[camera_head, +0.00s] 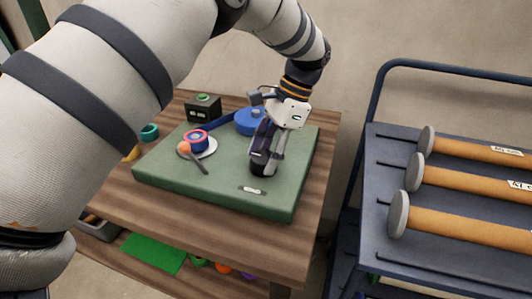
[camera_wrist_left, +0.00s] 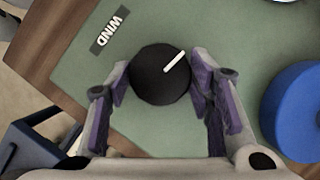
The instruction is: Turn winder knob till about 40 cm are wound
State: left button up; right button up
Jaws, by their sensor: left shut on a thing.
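A round black knob (camera_wrist_left: 160,75) with a white pointer line stands on the green board (camera_head: 225,190), beside a dark label reading WIND (camera_wrist_left: 110,33). My left gripper (camera_head: 263,160) points down over the knob, with one finger against each side of it. In the wrist view, the white line points up and to the right. A blue disc (camera_head: 250,122) lies behind the gripper. A small blue and red spool (camera_head: 197,141) sits on a white disc at the board's left, with an orange-knobbed lever beside it. My right gripper is not in view.
The board lies on a wooden table (camera_head: 215,240). A dark box with a green button (camera_head: 204,107) stands at the back. A blue cart (camera_head: 385,160) with several wooden rolls (camera_head: 470,185) stands to the right. Coloured items lie on a shelf below.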

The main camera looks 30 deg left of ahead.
pick_arm(q)
jog(key=o, duration=1.1)
jog(key=v, duration=1.2)
